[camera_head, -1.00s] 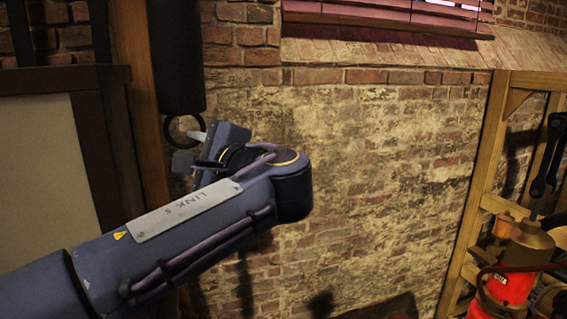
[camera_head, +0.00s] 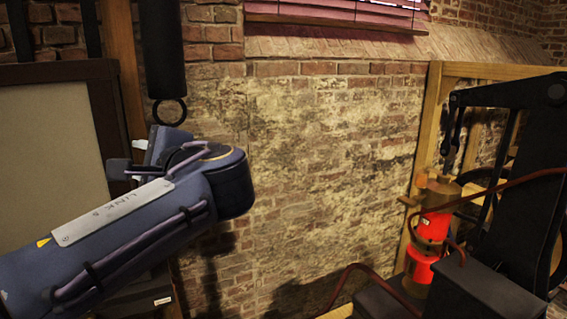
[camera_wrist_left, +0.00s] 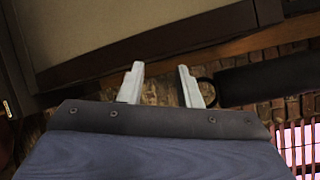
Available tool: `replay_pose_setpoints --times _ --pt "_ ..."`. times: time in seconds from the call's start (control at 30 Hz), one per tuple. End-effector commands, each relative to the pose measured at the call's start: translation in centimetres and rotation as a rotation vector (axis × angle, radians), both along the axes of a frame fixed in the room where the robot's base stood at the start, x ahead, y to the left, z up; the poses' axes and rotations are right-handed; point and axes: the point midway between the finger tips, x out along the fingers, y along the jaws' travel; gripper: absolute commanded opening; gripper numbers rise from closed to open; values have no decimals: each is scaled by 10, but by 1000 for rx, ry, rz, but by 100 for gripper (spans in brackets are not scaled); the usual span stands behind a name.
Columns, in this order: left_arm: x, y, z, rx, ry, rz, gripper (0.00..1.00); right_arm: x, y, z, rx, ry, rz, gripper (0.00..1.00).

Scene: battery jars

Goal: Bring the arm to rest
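My left arm comes in from the lower left in the head view, with its link and wrist bent upward in front of the brick wall. My left gripper (camera_head: 139,157) is mostly hidden behind its own wrist there; only pale finger parts show. In the left wrist view its two pale fingers (camera_wrist_left: 162,86) stand apart with a clear gap and nothing between them. The brick wall shows through the gap. My right gripper is in neither view.
A dark hanging cylinder with a ring (camera_head: 163,60) is close above my left wrist. A framed board (camera_head: 50,150) is at the left. Black machinery (camera_head: 510,190) and a red-and-brass canister (camera_head: 434,222) stand at the right by a wooden frame (camera_head: 432,130). The middle shows bare brick wall (camera_head: 320,170).

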Motion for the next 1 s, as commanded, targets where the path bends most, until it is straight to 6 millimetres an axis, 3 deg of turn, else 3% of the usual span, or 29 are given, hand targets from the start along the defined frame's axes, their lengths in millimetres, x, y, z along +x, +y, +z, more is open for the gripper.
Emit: replay_pose_setpoints --times 0.2,0.37,0.57,0.67,0.8,0.9,1.0 --pt "-5 25 -35 -118 59 -9 31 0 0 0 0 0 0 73" --pt "-17 49 -76 -270 119 -13 31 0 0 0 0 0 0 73" --pt "-56 76 -151 -581 191 9 31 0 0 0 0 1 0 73" --pt "-96 81 -205 -840 213 55 31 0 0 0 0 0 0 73" --pt "-168 57 -278 -1315 168 193 31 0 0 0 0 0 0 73" --pt "-208 26 -311 -1626 82 319 31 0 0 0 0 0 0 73" --pt "-231 -1 -329 -1857 -15 437 31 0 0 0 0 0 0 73"
